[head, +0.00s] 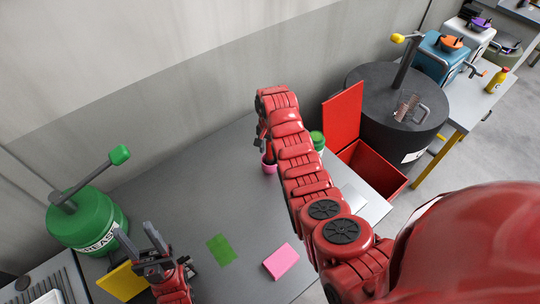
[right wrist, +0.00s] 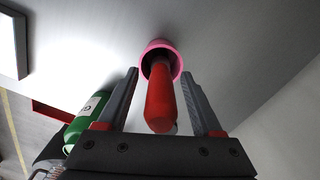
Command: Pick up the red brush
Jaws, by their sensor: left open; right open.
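The red brush (right wrist: 160,98) stands in a pink cup (right wrist: 150,47), its red end pointing toward the right wrist camera. The pink cup also shows in the head view (head: 269,167), partly behind my right arm. My right gripper (right wrist: 159,76) is open, with one finger on each side of the brush. Gaps show between the fingers and the brush. In the head view my right gripper (head: 262,136) is mostly hidden by its own arm. My left gripper (head: 135,232) is open and empty at the lower left of the table.
A green bottle (right wrist: 86,117) stands beside the cup, near an open red box (head: 372,168). Green (head: 222,249), pink (head: 281,261) and yellow (head: 122,282) flat pieces lie on the grey table (head: 200,200). A green canister (head: 82,222) is left; a black drum (head: 385,125) is right.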

